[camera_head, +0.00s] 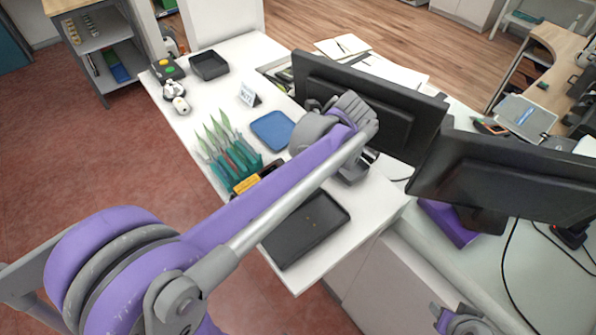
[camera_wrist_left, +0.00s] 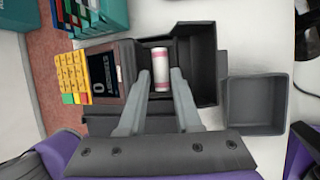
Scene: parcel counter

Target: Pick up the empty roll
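A small roll, white with pink bands (camera_wrist_left: 161,68), stands out in the left wrist view. It lies in the open dark compartment of a machine (camera_wrist_left: 196,62) with a yellow keypad. My left gripper (camera_wrist_left: 161,75) is open, with one grey fingertip on each side of the roll's lower part. I cannot tell whether the fingers touch it. In the head view my left arm reaches across the counter and hides the roll and most of the machine. Part of my right arm shows at the bottom right edge, but its gripper fingers are not in view.
A small dark bin (camera_wrist_left: 255,104) stands right of the machine. On the counter are a black tray (camera_head: 306,228), a blue tray (camera_head: 272,130), a teal rack (camera_head: 232,160) and a small white sign (camera_head: 248,95). Two monitors (camera_head: 375,105) (camera_head: 510,178) stand to the right.

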